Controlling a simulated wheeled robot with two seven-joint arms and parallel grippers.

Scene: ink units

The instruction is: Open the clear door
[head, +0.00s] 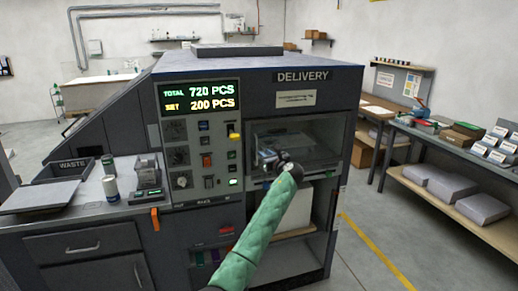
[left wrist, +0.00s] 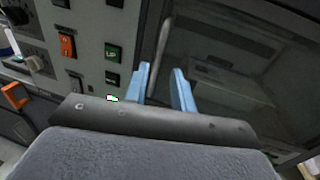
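The clear door (head: 318,140) covers the bay under the DELIVERY label on the dark machine and looks closed. In the left wrist view the dark see-through pane (left wrist: 225,65) fills the right side. A grey bar handle (left wrist: 163,42) stands at its left edge. My left gripper (head: 266,158) is in front of the door's left part in the head view. Its two blue fingers (left wrist: 161,72) are apart, with the lower end of the handle showing at the gap between their tips. I cannot tell whether they touch it. My right gripper is not in view.
A control panel (head: 203,148) with knobs and buttons lies just left of the door. An open lower bay (head: 290,262) is below it. A side table (head: 448,150) with boxes stands at the right, with clear floor (head: 365,225) between.

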